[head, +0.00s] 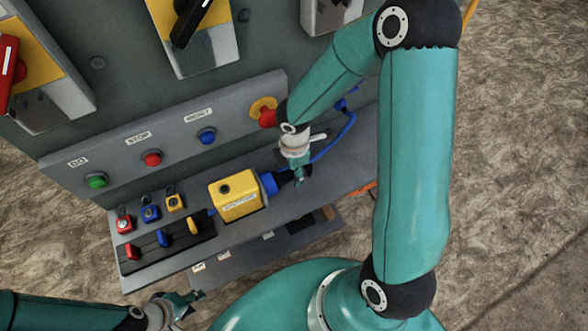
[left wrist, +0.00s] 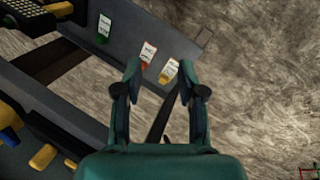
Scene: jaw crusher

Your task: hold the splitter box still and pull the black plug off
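The yellow splitter box (head: 237,197) sits on the grey ledge of the panel, with a blue socket (head: 268,184) on its right side. The black plug (head: 284,178) shows as a dark piece at that socket, partly hidden by my right gripper (head: 301,174). The right gripper is at the plug's right end; whether its fingers are closed on it is hidden. My left gripper (head: 196,296) is low in the head view, in front of the ledge and apart from the box. In the left wrist view its two fingers (left wrist: 158,78) are spread with nothing between them.
A blue cable (head: 335,143) runs near my right gripper. Padlocks (head: 150,213) and coloured levers (head: 162,239) lie left of the box. Green, red and blue buttons (head: 207,136) and a red knob (head: 267,117) are behind. Tags (left wrist: 168,72) hang on a lower shelf.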

